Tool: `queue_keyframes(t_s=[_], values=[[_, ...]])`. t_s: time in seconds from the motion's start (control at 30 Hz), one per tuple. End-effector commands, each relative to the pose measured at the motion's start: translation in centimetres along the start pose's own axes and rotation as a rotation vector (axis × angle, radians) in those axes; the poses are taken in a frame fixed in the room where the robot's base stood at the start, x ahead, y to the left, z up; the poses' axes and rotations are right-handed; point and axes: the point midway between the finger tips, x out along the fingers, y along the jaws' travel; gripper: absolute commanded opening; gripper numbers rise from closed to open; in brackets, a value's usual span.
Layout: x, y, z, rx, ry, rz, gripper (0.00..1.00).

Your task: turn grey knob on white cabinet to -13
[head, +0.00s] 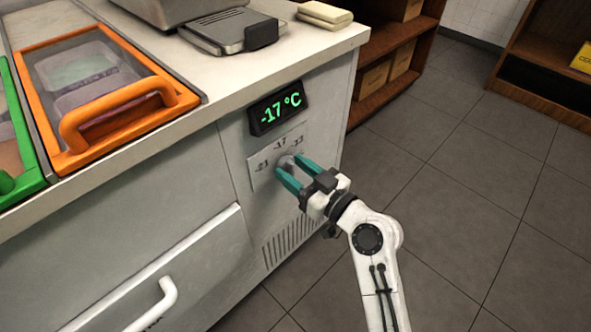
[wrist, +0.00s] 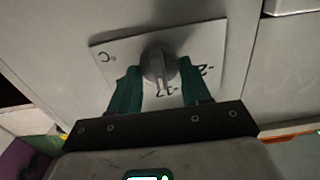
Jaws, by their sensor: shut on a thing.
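The grey knob (head: 286,160) sits on a pale dial plate (head: 262,181) on the front of the white cabinet (head: 225,150). A black display (head: 277,107) above it reads -17 °C in green. The plate carries a -17 mark above the knob and a mark on each side, too small to read surely. My gripper (head: 288,165) is shut on the knob, with its teal fingers on either side. In the wrist view the knob (wrist: 158,64) shows between the fingers, its pointer ridge toward the -17 mark. The fingers partly hide the plate.
An orange-framed freezer lid (head: 100,120) and a green-framed one (head: 22,165) lie in the countertop at left. A drawer with a white handle (head: 157,305) and a vent grille (head: 290,240) are below. Brown shelves (head: 385,60) stand behind; open tiled floor (head: 470,190) is at right.

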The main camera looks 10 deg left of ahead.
Motion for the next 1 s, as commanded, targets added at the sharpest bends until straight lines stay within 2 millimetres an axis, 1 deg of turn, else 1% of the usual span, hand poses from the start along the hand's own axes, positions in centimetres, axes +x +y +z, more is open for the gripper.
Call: queue_keyframes(t_s=[0.17,0.37,1.0], values=[[-0.03,0.05,-0.05,0.060,0.000,0.000,0.17],[-0.06,0.14,-0.13,0.196,0.000,0.001,0.17],[-0.05,0.36,-0.06,0.781,0.000,0.001,0.17]])
